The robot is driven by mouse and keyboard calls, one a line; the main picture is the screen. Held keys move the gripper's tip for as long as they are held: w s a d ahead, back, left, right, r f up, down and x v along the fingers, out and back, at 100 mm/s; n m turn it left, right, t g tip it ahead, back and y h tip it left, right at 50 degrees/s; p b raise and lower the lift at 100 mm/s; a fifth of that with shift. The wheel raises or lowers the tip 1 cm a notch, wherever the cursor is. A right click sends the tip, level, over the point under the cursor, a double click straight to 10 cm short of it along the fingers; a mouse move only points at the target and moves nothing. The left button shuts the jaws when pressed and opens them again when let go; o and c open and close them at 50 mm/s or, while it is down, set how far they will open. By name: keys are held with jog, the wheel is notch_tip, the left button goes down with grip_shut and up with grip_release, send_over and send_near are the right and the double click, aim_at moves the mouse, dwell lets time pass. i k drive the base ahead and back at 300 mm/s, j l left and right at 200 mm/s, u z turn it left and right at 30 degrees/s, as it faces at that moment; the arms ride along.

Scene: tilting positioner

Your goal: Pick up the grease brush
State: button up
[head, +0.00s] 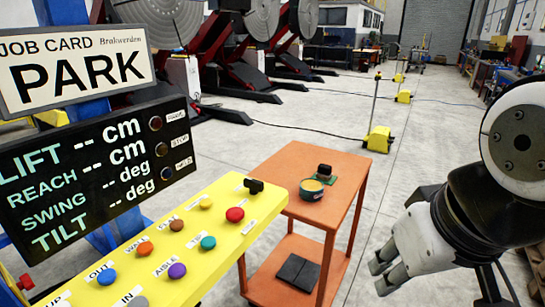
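I cannot make out a grease brush for certain. On the orange cart's top (292,160) stands a round dark tin (312,190) with a yellowish top and a teal rim. Just behind it, a small dark block-like object (324,171) rests on a green pad (332,181); it is too small to tell what it is. My gripper (380,275) is at the lower right, to the right of the cart and apart from it. Its two fingertips look spread, with nothing seen between them.
A yellow button panel (190,237) with a black knob (254,186) stands left of the cart. Above it are a dark display board (95,170) and a PARK job card (75,62). A yellow floor post (379,138) stands behind.

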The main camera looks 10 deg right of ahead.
aim_at(325, 171)
jog(key=i+j+z, duration=0.1)
jog(key=i+z, duration=0.2)
jog(key=i, duration=0.3)
jog(key=u, duration=1.95)
jog(key=z, duration=1.9)
jog(key=i+l+u, duration=0.15)
jog(key=u, duration=0.3)
jog(key=i+l+u, duration=0.1)
jog(key=l+u, duration=0.4)
jog(key=i+l+u, duration=0.1)
jog(key=l, duration=0.4)
jog(key=i+l+u, duration=0.1)
jog(key=l, duration=0.4)
jog(key=i+l, duration=0.1)
jog(key=l, duration=0.45)
jog(key=u, duration=0.05)
